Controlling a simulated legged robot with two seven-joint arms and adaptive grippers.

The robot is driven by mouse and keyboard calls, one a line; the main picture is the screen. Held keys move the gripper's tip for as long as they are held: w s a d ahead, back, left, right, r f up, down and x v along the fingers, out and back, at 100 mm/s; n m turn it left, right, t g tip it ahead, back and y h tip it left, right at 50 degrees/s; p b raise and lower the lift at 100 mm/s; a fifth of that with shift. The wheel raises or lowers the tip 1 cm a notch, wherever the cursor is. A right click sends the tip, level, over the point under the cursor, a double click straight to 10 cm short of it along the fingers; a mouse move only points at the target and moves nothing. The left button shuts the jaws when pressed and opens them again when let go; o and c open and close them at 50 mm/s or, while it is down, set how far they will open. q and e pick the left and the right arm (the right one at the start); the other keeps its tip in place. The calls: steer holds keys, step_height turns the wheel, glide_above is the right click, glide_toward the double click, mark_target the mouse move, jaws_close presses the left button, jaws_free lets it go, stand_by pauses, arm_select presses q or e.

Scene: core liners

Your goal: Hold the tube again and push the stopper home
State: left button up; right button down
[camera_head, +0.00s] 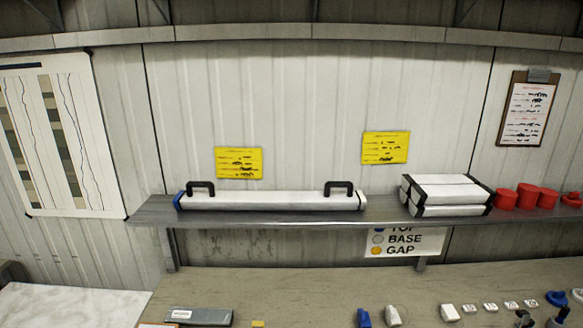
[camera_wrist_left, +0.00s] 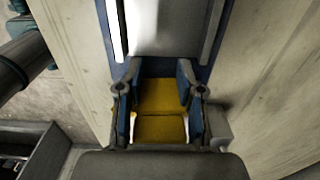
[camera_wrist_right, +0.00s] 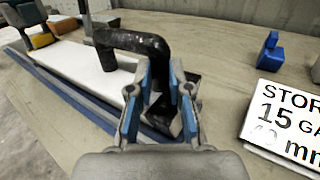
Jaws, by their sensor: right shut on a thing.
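A white tube (camera_wrist_right: 85,65) lies in a long blue channel (camera_wrist_right: 62,92) in the right wrist view, with a black handle (camera_wrist_right: 130,38) on top. My right gripper (camera_wrist_right: 160,90) is shut on the near leg of that handle. In the left wrist view, a white length (camera_wrist_left: 160,30) lies in the blue channel. A yellow block (camera_wrist_left: 160,95) is at its near end. My left gripper (camera_wrist_left: 157,95) is open, its fingers on either side of the yellow block. I cannot tell whether the fingers touch it. The stopper cannot be told apart for certain. Neither gripper shows clearly in the head view.
A shelf (camera_head: 290,217) carries another white tube (camera_head: 270,201) with two black handles, white boxes (camera_head: 445,190) and red cups (camera_head: 520,197). A blue block (camera_wrist_right: 268,50) and a printed card (camera_wrist_right: 285,118) lie right of my right gripper. Small labelled pieces (camera_head: 490,307) line the bench.

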arm_select(q)
steer(key=shift+a, duration=1.3)
arm_select(e)
steer(key=shift+r, duration=0.15)
arm_select(q)
steer(key=shift+r, duration=0.1)
arm_select(e)
steer(key=c, duration=1)
jaws_free()
arm_select(q)
step_height(320, 180, up, 9)
steer(key=shift+a, duration=0.1)
arm_select(e)
steer(key=shift+s, duration=0.1)
steer(key=shift+s+d, duration=0.2)
steer(key=shift+s, duration=0.1)
steer(key=v, duration=1.1)
